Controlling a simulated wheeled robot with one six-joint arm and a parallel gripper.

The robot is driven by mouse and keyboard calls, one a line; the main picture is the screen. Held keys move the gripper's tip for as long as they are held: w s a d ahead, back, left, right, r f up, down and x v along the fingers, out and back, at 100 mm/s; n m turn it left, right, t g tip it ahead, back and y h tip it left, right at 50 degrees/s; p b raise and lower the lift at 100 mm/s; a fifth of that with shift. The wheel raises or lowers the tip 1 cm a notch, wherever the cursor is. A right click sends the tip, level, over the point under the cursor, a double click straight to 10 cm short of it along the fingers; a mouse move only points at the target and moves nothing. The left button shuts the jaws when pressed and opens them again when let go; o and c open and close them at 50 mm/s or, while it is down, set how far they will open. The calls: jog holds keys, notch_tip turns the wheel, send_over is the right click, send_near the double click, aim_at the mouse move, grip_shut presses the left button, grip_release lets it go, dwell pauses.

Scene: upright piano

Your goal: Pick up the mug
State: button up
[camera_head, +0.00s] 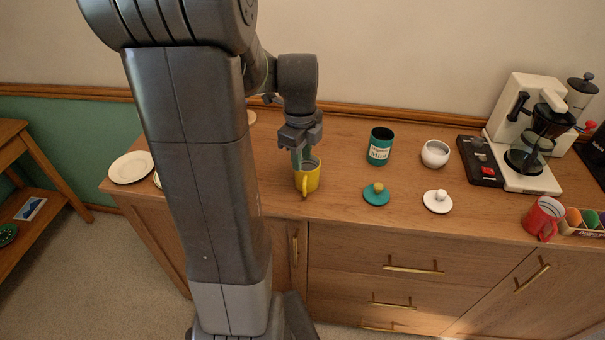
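A yellow mug (312,182) stands upright on the wooden cabinet top, left of the middle, with its handle toward the front edge. My gripper (298,158) points down at this mug, with its fingers at the left part of the rim. One finger seems to reach to or inside the rim. I cannot tell whether the fingers touch the mug or how far apart they are. A second mug, red (541,220), is near the right front edge, next to a small box.
A teal canister (380,152), a white bowl (435,154), a teal lid (376,196) and a white lid (437,203) stand right of the yellow mug. A coffee maker (508,145) is further right. A white plate (130,167) lies left. My arm hides part of the cabinet top.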

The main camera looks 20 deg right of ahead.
notch_tip(320, 180, down, 9)
jog(key=shift+w+d+f, duration=0.1)
jog(key=shift+w+f, duration=0.05)
dwell(0.4)
grip_shut()
